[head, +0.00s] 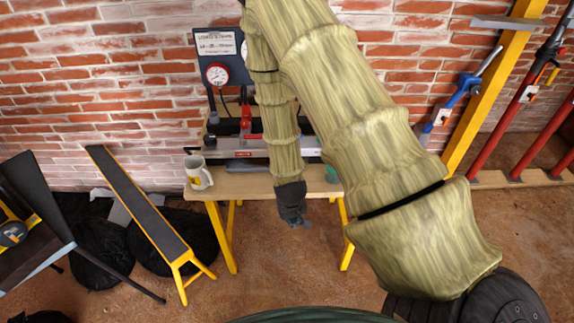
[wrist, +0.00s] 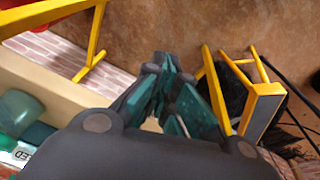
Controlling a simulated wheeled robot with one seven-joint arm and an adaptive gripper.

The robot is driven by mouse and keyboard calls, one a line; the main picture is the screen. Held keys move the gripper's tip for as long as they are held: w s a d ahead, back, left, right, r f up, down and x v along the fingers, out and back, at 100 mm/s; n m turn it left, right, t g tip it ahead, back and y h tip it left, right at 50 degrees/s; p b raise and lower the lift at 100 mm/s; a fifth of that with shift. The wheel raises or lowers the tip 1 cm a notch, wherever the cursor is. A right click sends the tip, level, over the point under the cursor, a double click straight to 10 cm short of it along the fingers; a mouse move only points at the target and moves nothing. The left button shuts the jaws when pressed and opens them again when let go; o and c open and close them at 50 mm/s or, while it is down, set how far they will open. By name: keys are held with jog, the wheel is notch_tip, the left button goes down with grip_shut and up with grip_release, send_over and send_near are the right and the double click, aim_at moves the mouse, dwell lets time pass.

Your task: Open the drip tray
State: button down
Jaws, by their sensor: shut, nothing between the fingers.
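A grey and black test machine (head: 225,151) with a red label and a red clamp part stands on a wooden trestle table (head: 225,188) against the brick wall. A drip tray cannot be told apart for certain; a flat grey piece (head: 233,168) shows low on the machine's front. My arm hides much of the machine's right side. My gripper (head: 297,223) hangs in front of the table's front edge, pointing down, apart from the machine. In the wrist view its teal and dark fingers (wrist: 162,70) are together with nothing held, above the brown floor.
A white mug (head: 198,173) stands at the table's left end. A green object (head: 332,174) sits at the right, partly behind my arm. A gauge (head: 216,74) hangs above. A yellow-legged bench (head: 145,210) and black bags (head: 103,250) are at left. Floor before the table is open.

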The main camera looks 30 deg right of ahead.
jog(key=w+d+r+m+t, duration=0.1)
jog(key=w+d+r, duration=0.3)
jog(key=w+r, duration=0.3)
jog(key=w+d+r+m, duration=0.2)
jog(key=w+d+r, duration=0.2)
jog(key=w+r, duration=0.3)
jog(key=shift+w+p+x, duration=0.2)
jog(key=shift+p+x, duration=1.45)
jog(key=shift+x, duration=3.4)
jog(key=shift+a, duration=0.1)
